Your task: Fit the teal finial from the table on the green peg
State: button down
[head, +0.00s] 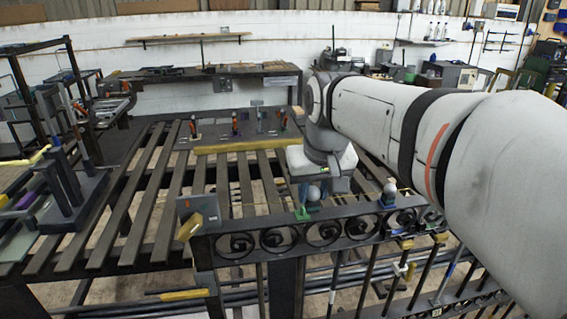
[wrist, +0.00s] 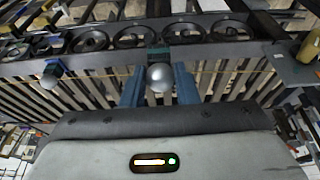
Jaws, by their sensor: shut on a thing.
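My gripper (wrist: 160,88) has its two blue fingers on either side of a finial with a silver-grey ball (wrist: 160,77) and a teal base (wrist: 159,55), and is shut on it. In the head view the same ball (head: 313,193) shows under my wrist, at the top rail of the scroll gate (head: 330,231). A green part (head: 302,213) shows just below it at the rail. I cannot tell whether this is the green peg or the finial's base, or whether the finial is seated. A second ball-topped finial (head: 390,189) stands on the rail to the right; it also shows left in the wrist view (wrist: 51,72).
A grey plate with a yellow block (head: 190,227) is at the gate's left end. Dark slats (head: 165,190) form the table behind the gate. A panel (head: 240,130) with several small upright parts lies at the back. Bars and rods fill the space below the rail.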

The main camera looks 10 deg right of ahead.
jog(key=shift+w+d+f, duration=0.15)
jog(key=shift+w+f, duration=0.05)
jog(key=shift+w, duration=0.6)
jog(key=shift+w, duration=0.1)
send_over(303, 210)
jog(key=shift+f+p, duration=0.3)
jog(key=shift+f, duration=0.5)
jog(key=shift+f+b, duration=0.85)
jog(key=shift+f, duration=0.3)
dwell(0.5)
jog(key=shift+f+b, duration=1.35)
jog(key=shift+f, duration=0.4)
dwell(0.6)
jog(key=c, duration=1)
grip_release()
jog(key=shift+c, duration=0.2)
jog(key=shift+r, duration=0.1)
jog(key=v, duration=0.7)
jog(key=shift+r, duration=0.3)
